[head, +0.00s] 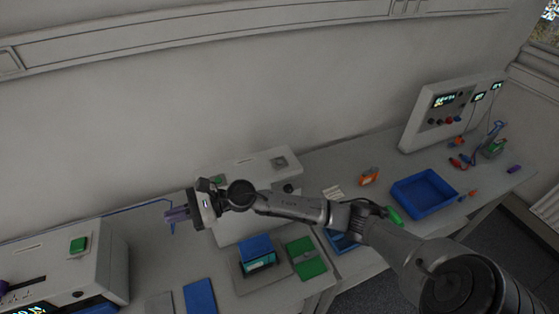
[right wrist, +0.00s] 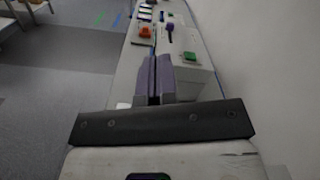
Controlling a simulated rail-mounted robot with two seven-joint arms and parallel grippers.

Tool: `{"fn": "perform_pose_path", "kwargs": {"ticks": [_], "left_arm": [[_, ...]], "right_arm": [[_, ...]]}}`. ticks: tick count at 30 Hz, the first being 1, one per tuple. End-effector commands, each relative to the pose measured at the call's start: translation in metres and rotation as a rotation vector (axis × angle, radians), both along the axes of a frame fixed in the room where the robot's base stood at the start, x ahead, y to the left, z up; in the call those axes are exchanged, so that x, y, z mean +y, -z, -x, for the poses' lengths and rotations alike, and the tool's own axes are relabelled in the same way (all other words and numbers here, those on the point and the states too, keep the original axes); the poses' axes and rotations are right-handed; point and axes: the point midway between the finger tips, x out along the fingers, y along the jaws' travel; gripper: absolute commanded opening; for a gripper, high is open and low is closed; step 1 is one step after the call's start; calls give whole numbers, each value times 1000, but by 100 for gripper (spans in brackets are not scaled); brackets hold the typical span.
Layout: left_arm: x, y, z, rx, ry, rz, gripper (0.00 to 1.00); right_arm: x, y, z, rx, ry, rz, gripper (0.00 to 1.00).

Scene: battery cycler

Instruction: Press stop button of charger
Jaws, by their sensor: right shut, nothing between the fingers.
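My right gripper (head: 176,215) is shut and empty, held above the bench left of the middle white box; its purple fingers (right wrist: 155,78) lie side by side in the right wrist view. At lower left stands a white box (head: 112,262) with a raised green button (head: 78,244) on top; in the right wrist view a green button (right wrist: 190,56) shows beyond the fingers, apart from them. At back right a white panel (head: 414,121) carries lit displays and a row of small red and dark buttons (head: 448,121). No label tells me which one is the charger's stop button.
The middle white box (head: 258,166) stands partly behind my right arm. A blue tray (head: 424,194) is on the right bench. Blue and green flat pieces (head: 306,258) lie along the front. Free bench shows between the left and middle boxes. A wall runs behind.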

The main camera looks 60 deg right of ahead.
Motion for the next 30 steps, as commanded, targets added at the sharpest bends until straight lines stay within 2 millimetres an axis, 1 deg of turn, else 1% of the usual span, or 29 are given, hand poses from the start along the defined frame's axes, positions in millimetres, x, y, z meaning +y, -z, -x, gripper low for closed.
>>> {"fn": "perform_pose_path", "kwargs": {"ticks": [1, 2, 3, 5, 6, 8, 9, 11, 12, 15, 18, 21, 24, 27, 30], "left_arm": [[1, 7, 0, 0, 2, -2, 43], [1, 9, 0, 0, 2, -3, 43], [1, 11, 0, 0, 3, -4, 43], [2, 15, 0, 0, 4, -6, 43], [2, 17, 0, 0, 5, -7, 43], [3, 21, 0, 0, 6, -9, 43], [3, 23, 0, -1, 7, -11, 43], [3, 25, 0, -1, 8, -12, 43], [3, 27, 0, -1, 8, -12, 43], [3, 30, 0, -1, 8, -12, 43], [3, 33, 0, -1, 7, -11, 43], [3, 34, 0, 0, 5, -9, 43], [2, 35, 0, 0, 4, -5, 43], [0, 35, 0, 0, 2, -2, 43], [0, 35, 0, 0, -1, 1, 43]], "right_arm": [[-18, 6, -10, -90, -56, 210, 0], [-29, 9, -14, -136, -94, 336, 0], [-46, 14, -19, -189, -148, 498, 0], [-79, 20, -24, -246, -232, 730, 0], [-104, 22, -26, -270, -288, 875, 0], [-144, 22, -26, -284, -377, 1070, 0], [-173, 20, -25, -279, -435, 1185, 0], [-214, 14, -19, -255, -522, 1331, 0], [-239, 8, -14, -230, -576, 1411, 0], [-295, -8, 4, -152, -701, 1554, 0], [-337, -23, 24, -73, -799, 1632, 0], [-363, -36, 39, -12, -868, 1666, 0], [-377, -43, 50, 26, -911, 1679, 0], [-384, -47, 54, 43, -929, 1683, 0], [-385, -47, 55, 47, -934, 1683, 0]]}}
